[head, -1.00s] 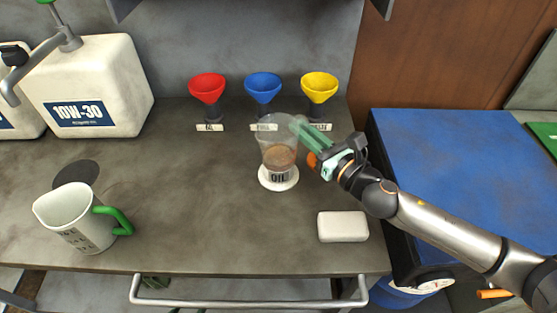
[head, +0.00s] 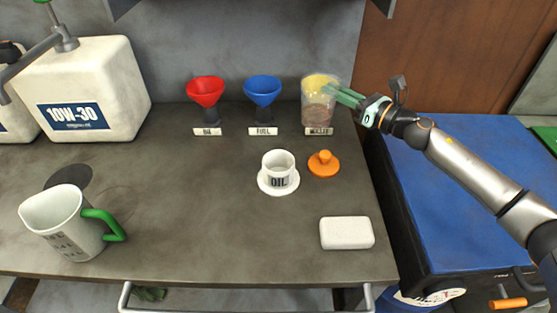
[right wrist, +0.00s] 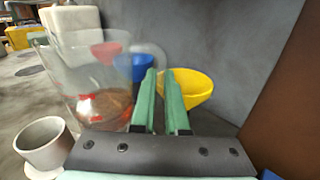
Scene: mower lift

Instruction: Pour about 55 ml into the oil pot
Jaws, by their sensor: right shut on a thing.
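My right gripper (head: 348,97) is shut on a clear beaker (head: 309,88), which is roughly upright with brown liquid (head: 318,112) in its lower part. The beaker is in front of the yellow funnel, at the back right of the bench. In the right wrist view the beaker (right wrist: 75,75) is left of the green fingers (right wrist: 160,105) and bears red marks. The white oil pot (head: 279,181) stands uncovered on a white round base (head: 264,187); its inside is too small to read. It also shows in the right wrist view (right wrist: 42,140). My left gripper is out of view.
An orange lid (head: 323,165) lies right of the pot. Red (head: 205,90) and blue (head: 262,89) funnels stand behind; the yellow funnel (right wrist: 188,90) is clear in the wrist view. A green-handled jug (head: 62,225), 10W-30 canister (head: 95,85) and white block (head: 346,233) stand around.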

